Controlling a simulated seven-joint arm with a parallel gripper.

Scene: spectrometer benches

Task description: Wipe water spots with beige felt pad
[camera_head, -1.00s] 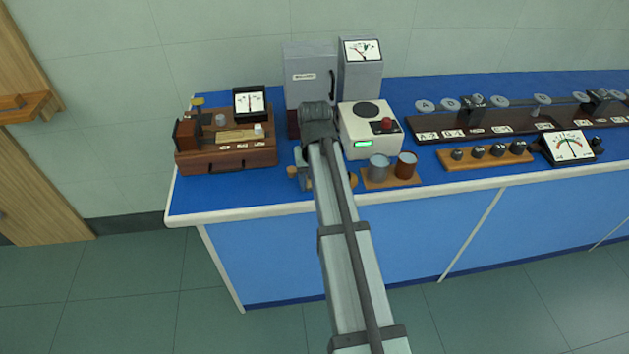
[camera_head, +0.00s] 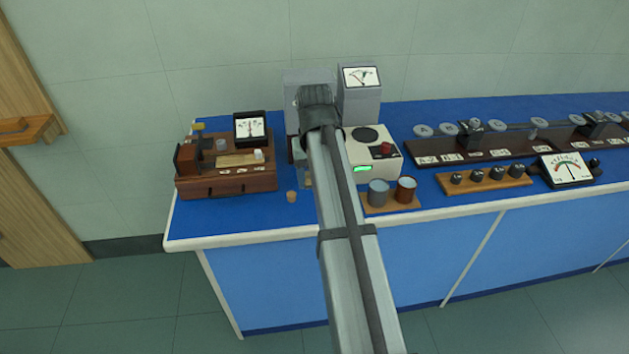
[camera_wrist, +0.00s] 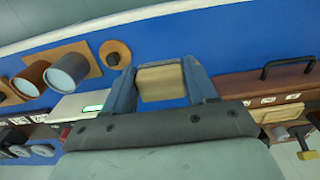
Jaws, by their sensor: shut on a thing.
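The beige felt pad (camera_wrist: 160,83) is between the two blue-grey fingers of my gripper (camera_wrist: 162,76) in the wrist view. The fingers are shut on its sides. Blue bench top (camera_wrist: 235,45) shows beyond the pad; I cannot tell whether the pad touches it. In the head view my arm hides most of the gripper and the pad, over the bench (camera_head: 225,222) between the wooden instrument and the white device. I cannot make out any water spots in either view.
A wooden instrument (camera_head: 226,182) is further left. The white device (camera_head: 372,155) and two cups, grey (camera_head: 378,193) and brown (camera_head: 405,189), are to the right. The front-left bench top is clear.

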